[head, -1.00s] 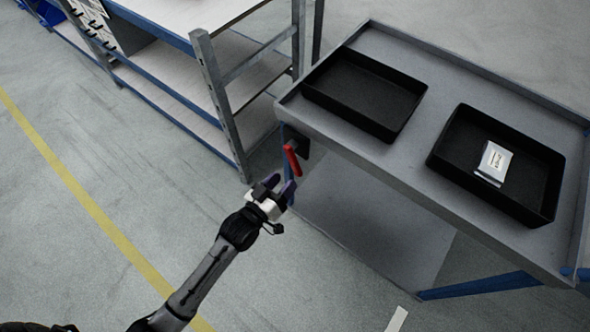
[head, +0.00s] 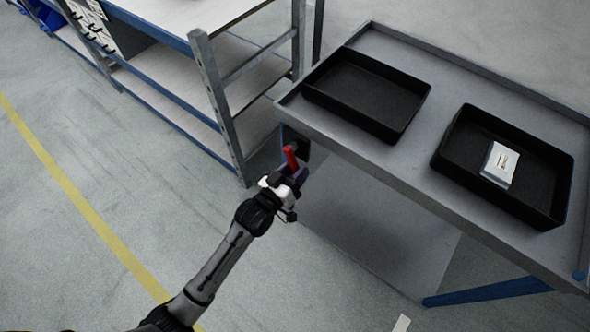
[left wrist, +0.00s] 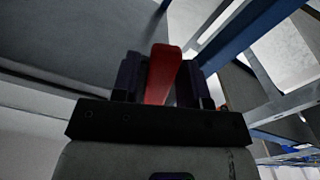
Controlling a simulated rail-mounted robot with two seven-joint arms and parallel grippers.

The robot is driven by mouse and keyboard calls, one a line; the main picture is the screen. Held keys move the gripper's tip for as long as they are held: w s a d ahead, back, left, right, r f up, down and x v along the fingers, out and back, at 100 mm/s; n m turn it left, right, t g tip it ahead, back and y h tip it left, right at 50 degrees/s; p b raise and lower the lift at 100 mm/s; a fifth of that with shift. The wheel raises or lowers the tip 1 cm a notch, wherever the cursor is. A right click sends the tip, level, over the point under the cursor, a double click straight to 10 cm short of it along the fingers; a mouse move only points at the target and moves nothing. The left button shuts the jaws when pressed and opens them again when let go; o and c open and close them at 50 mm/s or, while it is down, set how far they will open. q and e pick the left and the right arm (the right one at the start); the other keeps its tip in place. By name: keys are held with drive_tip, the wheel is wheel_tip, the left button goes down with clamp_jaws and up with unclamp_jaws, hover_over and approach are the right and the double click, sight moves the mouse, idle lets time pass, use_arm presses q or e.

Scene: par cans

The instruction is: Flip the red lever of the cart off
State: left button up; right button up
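The red lever (head: 291,158) is on the side of the grey cart (head: 345,140), just below its top edge near the left corner. My left gripper (head: 291,172) is at the lever, with its fingers on either side of the lever's lower part. In the left wrist view the red lever (left wrist: 162,75) stands between the two dark fingers (left wrist: 160,80). A narrow gap seems to show on its right side, so the fingers look open around it. The lever's lower end is hidden by the gripper. My right gripper is not in view.
Two black trays stand on the cart top, a left one (head: 345,99) and a right one (head: 447,163). A white packet (head: 499,164) lies in the right tray. A shelf rack (head: 217,105) stands close to the cart's left end. The floor in front is clear.

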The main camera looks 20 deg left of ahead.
use_arm(q)
clamp_jaws()
